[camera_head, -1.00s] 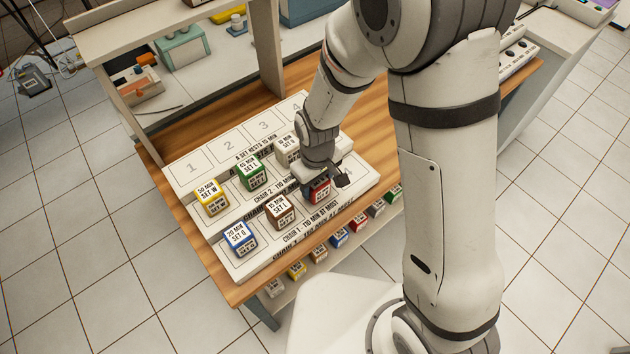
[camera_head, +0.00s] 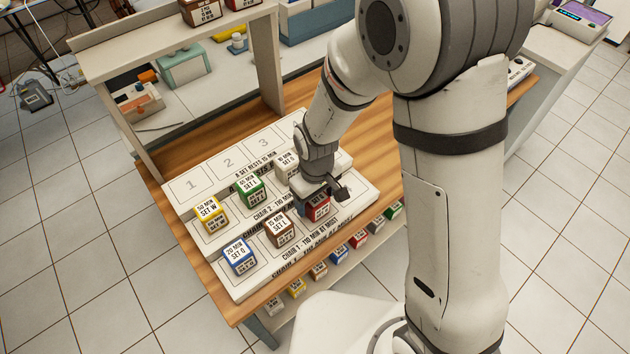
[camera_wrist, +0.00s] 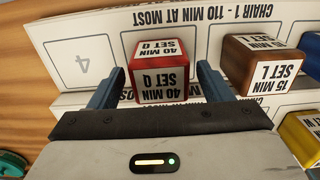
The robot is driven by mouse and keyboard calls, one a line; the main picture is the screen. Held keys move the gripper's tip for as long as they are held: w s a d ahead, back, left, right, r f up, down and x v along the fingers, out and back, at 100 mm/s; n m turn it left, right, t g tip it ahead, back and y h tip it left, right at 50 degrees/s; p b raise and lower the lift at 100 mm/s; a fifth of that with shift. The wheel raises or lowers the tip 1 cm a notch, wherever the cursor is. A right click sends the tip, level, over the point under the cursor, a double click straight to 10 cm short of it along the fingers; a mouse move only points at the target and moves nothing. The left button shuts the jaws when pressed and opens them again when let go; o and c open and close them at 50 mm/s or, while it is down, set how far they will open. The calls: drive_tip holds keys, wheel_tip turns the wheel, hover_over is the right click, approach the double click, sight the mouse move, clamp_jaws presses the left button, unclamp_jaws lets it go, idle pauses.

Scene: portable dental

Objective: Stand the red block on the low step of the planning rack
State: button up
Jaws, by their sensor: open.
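The red block (camera_head: 317,208) stands upright on the low step (camera_head: 262,277) of the planning rack, in the front row to the right of a brown block (camera_head: 279,231) and a blue block (camera_head: 238,256). In the wrist view, the red block (camera_wrist: 160,67) reads "40 MIN SET Q" and sits beside the empty square marked 4 (camera_wrist: 83,65). My gripper (camera_wrist: 162,70) is open, with one finger on each side of the red block and a visible gap at both sides. In the head view, my gripper (camera_head: 321,190) is just above the block and hides part of it.
Yellow (camera_head: 210,214), green (camera_head: 250,188) and white (camera_head: 288,166) blocks stand on the higher steps. More blocks sit on a shelf (camera_head: 283,318) below the table's front edge. A wooden frame (camera_head: 265,60) rises behind the rack.

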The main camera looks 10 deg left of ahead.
sight(316, 198)
wheel_tip(316, 198, up, 11)
drive_tip(key=s+d+r+m+t, duration=0.1)
drive_tip(key=s+d+r+m, duration=0.1)
drive_tip(key=d, duration=0.5)
drive_tip(key=s+d+r+m+t, duration=0.1)
drive_tip(key=s+d+r+m, duration=0.2)
drive_tip(key=d, duration=0.5)
drive_tip(key=s+d+r+m+t, duration=0.1)
drive_tip(key=s+d+r+m, duration=0.2)
drive_tip(key=d+r, duration=0.3)
drive_tip(key=shift+d+r+m, duration=0.35)
drive_tip(key=shift+d+m, duration=0.55)
drive_tip(key=shift+d, duration=0.25)
drive_tip(key=shift+c, duration=0.3)
